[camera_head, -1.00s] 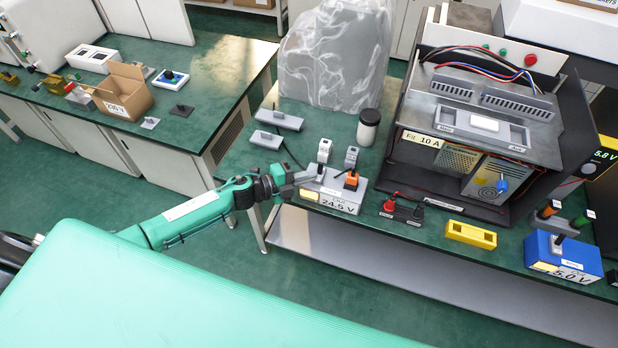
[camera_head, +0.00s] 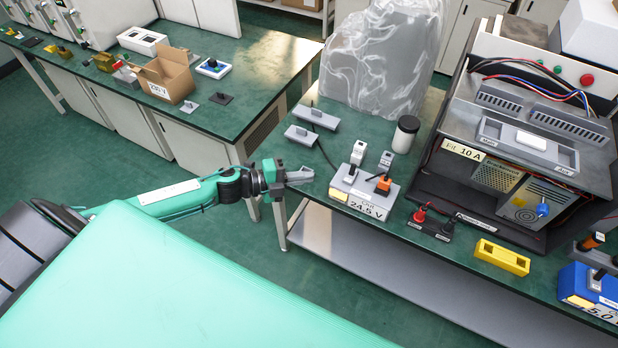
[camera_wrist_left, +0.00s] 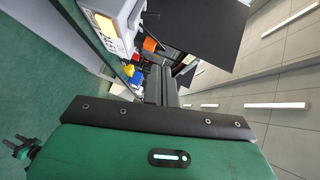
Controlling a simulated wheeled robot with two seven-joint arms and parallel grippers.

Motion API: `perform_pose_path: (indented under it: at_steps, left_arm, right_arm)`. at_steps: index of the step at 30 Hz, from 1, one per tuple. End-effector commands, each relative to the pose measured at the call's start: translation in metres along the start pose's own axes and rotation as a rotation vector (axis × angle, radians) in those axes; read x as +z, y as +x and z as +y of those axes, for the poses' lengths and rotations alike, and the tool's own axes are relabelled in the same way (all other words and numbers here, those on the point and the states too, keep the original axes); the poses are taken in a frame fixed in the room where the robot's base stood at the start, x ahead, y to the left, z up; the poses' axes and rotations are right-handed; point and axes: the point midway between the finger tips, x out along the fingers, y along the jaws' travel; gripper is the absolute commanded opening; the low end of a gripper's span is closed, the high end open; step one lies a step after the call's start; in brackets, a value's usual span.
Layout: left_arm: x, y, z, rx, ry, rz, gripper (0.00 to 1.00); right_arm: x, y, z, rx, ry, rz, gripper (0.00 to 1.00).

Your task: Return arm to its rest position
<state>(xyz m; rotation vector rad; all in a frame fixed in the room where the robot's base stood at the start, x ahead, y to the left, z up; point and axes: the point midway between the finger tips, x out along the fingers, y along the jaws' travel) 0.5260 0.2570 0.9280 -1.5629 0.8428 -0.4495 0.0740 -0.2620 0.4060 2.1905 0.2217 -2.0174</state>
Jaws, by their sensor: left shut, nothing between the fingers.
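My left arm comes in from the left in the head view, green with a dark wrist. Its gripper (camera_head: 302,175) is shut and empty, at the left edge of the right-hand bench. It is to the left of the grey 24.5 V box (camera_head: 391,200) and apart from it. In the left wrist view the 24.5 V box (camera_wrist_left: 112,25) shows at the upper left, and a dark padded bar and green casing fill the lower part.
A second bench with a cardboard box (camera_head: 167,76) stands at the left. Green floor (camera_head: 190,222) lies open between.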

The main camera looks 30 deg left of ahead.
Motion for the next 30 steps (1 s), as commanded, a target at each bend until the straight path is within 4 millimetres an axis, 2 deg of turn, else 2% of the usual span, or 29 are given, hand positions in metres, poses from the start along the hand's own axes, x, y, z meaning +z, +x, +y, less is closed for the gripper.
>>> perform_pose_path:
  at_steps: [13,17,20,23,25,27,29,30]
  left_arm:
    - [0.000,0.000,0.000,0.000,0.000,0.000,0.00]
    - [0.011,0.001,0.014,0.001,-0.044,-0.041,0.00]
    - [0.037,0.000,0.049,0.005,-0.156,-0.147,0.00]
    - [0.068,-0.009,0.111,0.020,-0.331,-0.311,0.00]
    - [0.083,-0.020,0.162,0.037,-0.465,-0.433,0.00]
    - [0.088,-0.034,0.214,0.060,-0.592,-0.546,0.00]
    - [0.086,-0.047,0.259,0.083,-0.696,-0.636,0.00]
    - [0.082,-0.057,0.288,0.100,-0.763,-0.696,0.00]
  right_arm:
    - [-0.008,0.000,0.001,0.001,0.000,0.009,0.43]
    - [-0.009,0.000,0.001,0.001,0.000,0.011,0.43]
    - [-0.009,0.001,0.001,0.001,0.000,0.011,0.43]
    - [-0.009,0.000,0.002,0.002,0.000,0.010,0.43]
    - [-0.008,0.000,0.003,0.003,-0.001,0.010,0.43]
    - [-0.008,0.000,0.003,0.003,-0.001,0.010,0.43]
    - [-0.008,0.000,0.003,0.004,-0.001,0.010,0.43]
    - [-0.008,0.000,0.003,0.004,-0.001,0.010,0.43]
